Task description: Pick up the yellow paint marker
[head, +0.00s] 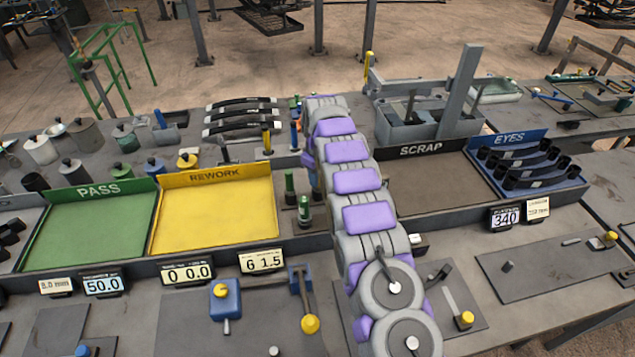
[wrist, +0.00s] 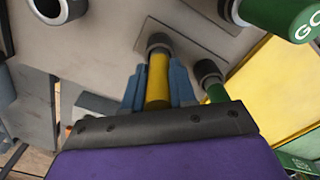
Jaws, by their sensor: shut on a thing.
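The yellow paint marker (wrist: 157,82) shows in the wrist view as a yellow barrel with a dark grey end, over a grey plate. The blue fingers of my gripper (wrist: 158,90) are on both sides of it and shut on it. I cannot tell whether its dark end touches the plate. In the head view my arm hides the held marker and most of the gripper.
A green marker (wrist: 215,93) stands close beside the held one. Another green one (head: 304,210) stands between the yellow REWORK tray (head: 215,210) and my arm. The SCRAP tray (head: 430,185) lies right of my arm, the PASS tray (head: 88,225) far left.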

